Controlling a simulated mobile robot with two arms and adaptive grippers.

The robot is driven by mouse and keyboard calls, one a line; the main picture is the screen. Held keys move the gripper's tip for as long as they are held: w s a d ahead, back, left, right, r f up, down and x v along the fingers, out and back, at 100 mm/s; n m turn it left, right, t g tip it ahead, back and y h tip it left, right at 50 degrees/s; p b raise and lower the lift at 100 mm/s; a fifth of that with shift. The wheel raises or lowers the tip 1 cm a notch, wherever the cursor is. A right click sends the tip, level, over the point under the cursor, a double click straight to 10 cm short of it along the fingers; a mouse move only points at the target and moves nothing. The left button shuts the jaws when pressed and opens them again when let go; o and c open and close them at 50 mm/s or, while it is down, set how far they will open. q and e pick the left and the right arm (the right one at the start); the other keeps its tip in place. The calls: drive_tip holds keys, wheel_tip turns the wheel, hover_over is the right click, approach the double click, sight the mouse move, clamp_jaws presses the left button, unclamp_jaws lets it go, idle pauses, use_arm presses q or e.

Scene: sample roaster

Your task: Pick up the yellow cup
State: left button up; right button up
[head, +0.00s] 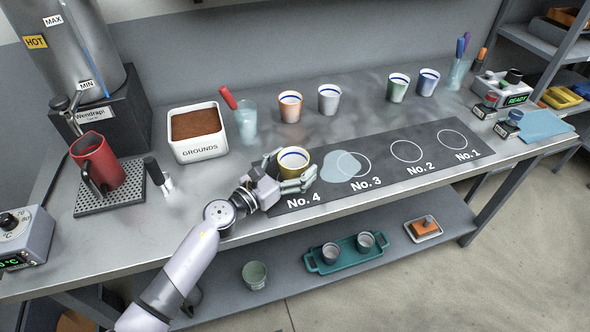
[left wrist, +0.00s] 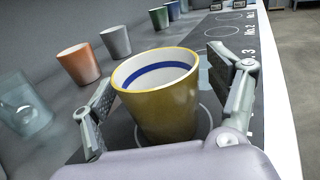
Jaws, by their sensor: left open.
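The yellow cup (head: 293,160) stands upright on the dark mat, at the No. 4 spot. Its rim is yellow and its inside is white with a blue band. My left gripper (head: 291,170) is around it, with one finger on each side. In the left wrist view the yellow cup (left wrist: 160,100) stands between the two open fingers of my left gripper (left wrist: 168,95). A gap shows at the right finger; the left finger is close to the cup's side, and I cannot tell if it touches. My right gripper is not in view.
An orange cup (head: 290,107), a grey cup (head: 329,99), a green cup (head: 398,88) and a blue cup (head: 427,82) stand behind the mat (head: 432,160). A glass (head: 246,122) with a red-handled tool and a grounds bin (head: 198,145) are left. A pale puddle (head: 340,166) lies near No. 3.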

use_arm(q)
drive_tip(key=shift+w+d, duration=0.15)
drive_tip(key=shift+c, duration=0.5)
drive_tip(key=c, duration=1.2)
drive_tip(key=shift+c, duration=0.4)
drive_tip(key=shift+r, duration=0.15)
